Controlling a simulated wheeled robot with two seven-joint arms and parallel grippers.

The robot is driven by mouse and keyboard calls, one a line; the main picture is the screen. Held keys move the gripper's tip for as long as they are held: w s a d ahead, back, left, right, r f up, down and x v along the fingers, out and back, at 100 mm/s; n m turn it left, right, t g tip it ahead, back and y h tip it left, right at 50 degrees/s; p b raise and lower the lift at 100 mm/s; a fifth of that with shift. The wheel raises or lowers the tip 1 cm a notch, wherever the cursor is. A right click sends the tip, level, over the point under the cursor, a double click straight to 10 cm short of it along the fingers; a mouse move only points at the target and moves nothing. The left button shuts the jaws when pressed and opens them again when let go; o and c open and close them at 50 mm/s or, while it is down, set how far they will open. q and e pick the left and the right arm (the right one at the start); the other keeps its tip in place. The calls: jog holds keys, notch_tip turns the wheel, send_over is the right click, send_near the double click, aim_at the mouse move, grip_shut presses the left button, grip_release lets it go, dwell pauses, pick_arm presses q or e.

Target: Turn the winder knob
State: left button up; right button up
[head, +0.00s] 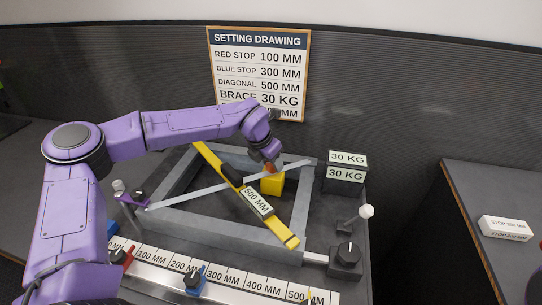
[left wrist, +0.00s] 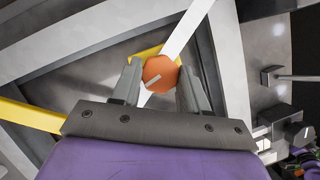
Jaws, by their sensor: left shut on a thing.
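The winder knob, an orange round knob (left wrist: 160,74) with a pale bar mark on its face, sits between the fingertips of my left gripper (left wrist: 161,88) in the left wrist view. The fingers are shut on it from both sides. In the head view my left gripper (head: 271,163) reaches down from above onto the yellow winder block (head: 272,184), largely hiding the knob. The block sits at the white strap (head: 215,186), which crosses the grey frame (head: 190,229) diagonally. My right gripper does not show in either view.
A yellow bar labelled 500 MM (head: 277,227) crosses the frame beside the block. Two 30 KG blocks (head: 346,174) stand behind right. A scale rail (head: 228,278) with red (head: 120,256) and blue (head: 194,278) stops runs in front. A side bench (head: 480,225) stands right.

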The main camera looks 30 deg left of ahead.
pick_arm(q)
jog(key=shift+r+m, duration=0.1)
jog(key=shift+m, duration=0.3)
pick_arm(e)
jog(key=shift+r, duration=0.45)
pick_arm(q)
jog(key=o, duration=1.1)
jog(key=shift+c, duration=0.2)
jog(key=b+v, duration=0.2)
jog(key=v, duration=0.8)
jog(key=shift+a, duration=0.25)
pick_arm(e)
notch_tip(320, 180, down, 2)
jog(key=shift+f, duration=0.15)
pick_arm(q)
jog(key=shift+s, duration=0.2)
